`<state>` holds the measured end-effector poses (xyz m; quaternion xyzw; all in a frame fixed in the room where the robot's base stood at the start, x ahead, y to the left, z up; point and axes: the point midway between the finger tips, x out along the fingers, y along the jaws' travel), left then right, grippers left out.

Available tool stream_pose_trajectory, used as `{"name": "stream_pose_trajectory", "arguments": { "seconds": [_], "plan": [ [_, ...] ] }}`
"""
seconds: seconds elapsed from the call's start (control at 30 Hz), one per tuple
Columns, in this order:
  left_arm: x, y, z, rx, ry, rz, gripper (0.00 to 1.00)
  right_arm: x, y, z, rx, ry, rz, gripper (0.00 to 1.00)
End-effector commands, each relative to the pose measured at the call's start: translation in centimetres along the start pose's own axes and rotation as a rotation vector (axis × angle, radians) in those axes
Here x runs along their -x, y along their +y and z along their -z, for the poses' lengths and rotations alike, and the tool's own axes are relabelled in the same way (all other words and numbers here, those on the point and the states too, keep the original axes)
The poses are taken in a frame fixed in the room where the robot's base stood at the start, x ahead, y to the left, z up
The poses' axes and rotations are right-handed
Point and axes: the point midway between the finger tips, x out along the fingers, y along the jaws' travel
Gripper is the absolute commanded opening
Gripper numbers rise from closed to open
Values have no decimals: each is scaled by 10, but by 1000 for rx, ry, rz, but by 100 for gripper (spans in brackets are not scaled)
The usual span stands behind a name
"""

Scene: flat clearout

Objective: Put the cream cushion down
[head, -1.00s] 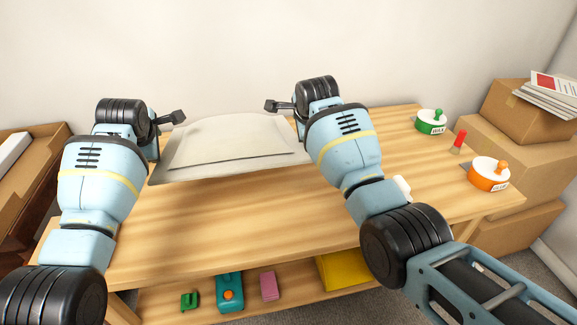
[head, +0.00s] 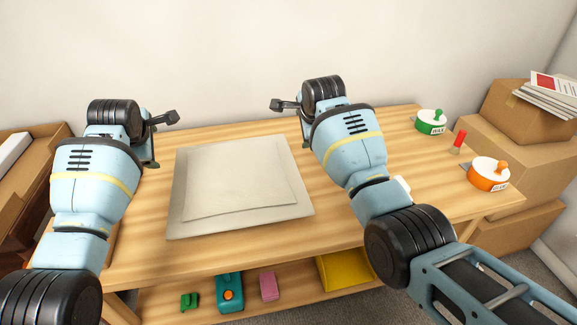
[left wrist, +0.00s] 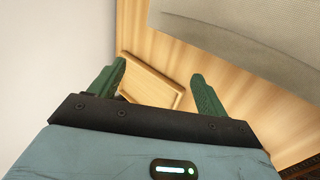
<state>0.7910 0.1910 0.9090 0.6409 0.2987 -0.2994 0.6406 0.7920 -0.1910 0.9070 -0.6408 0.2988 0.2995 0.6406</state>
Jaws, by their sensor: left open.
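The cream cushion (head: 240,180) is a flat, pale square with a raised middle. It lies on the wooden table (head: 350,220) between my two arms. Its edge also shows at the top right of the left wrist view (left wrist: 245,30). My left gripper (head: 161,140) is open and empty, just left of the cushion's far left corner and apart from it. Its green fingers (left wrist: 158,85) stand spread in the left wrist view. My right gripper (head: 290,123) is beyond the cushion's far right corner, its fingers spread and nothing visible between them.
Cardboard boxes (head: 515,150) stack beyond. A flat wooden piece (left wrist: 150,87) shows between my left fingers. A lower shelf holds a teal item (head: 229,293) and others.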

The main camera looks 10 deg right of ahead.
Motion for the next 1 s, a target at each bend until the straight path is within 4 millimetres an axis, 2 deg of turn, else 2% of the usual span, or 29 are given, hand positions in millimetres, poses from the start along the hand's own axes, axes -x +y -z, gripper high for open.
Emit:
{"name": "stream_pose_trajectory", "arguments": {
  "seconds": [0.27, 0.8, 1.0],
  "plan": [
    [22, 0, 0, 0, 0, -3, 76, 0, 0, 0, 0, 1, 0, 76],
    [100, 0, -1, 1, -2, -2, 76, 0, 0, 0, 0, 1, 0, 76],
    [116, 0, 0, 0, 0, 0, 76, 0, 0, 0, 0, 1, 0, 76]
  ]
}}
